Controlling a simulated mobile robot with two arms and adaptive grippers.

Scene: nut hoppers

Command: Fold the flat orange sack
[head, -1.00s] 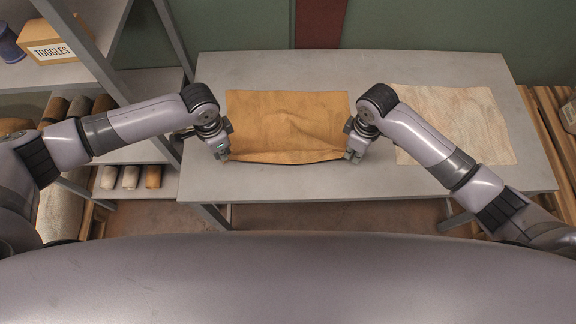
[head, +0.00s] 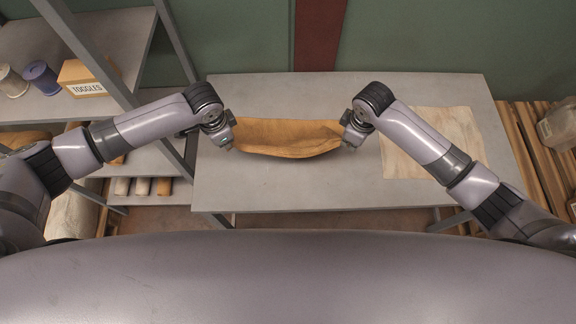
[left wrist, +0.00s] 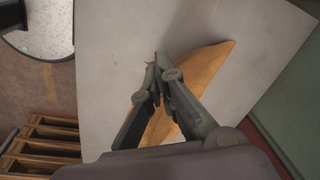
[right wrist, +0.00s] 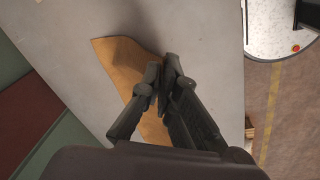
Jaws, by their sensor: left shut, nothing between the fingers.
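The orange sack (head: 288,137) is on the grey table, its near edge raised and sagging in a curve between my two grippers. Much of its far part is hidden by the raised fold. My left gripper (head: 230,147) is shut at the sack's left corner, its fingertips together; no cloth shows clearly between them. In the left wrist view the sack (left wrist: 205,85) spreads out behind the fingers. My right gripper (head: 350,146) is shut on the sack's right corner. In the right wrist view the sack (right wrist: 122,65) runs out beyond the closed fingertips.
A pale, streaked flat cloth (head: 402,160) lies on the table (head: 290,192) to the right, under my right arm. A metal shelf with a toggles box (head: 88,80) and spools (head: 40,76) stands at left. The table's front strip is clear.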

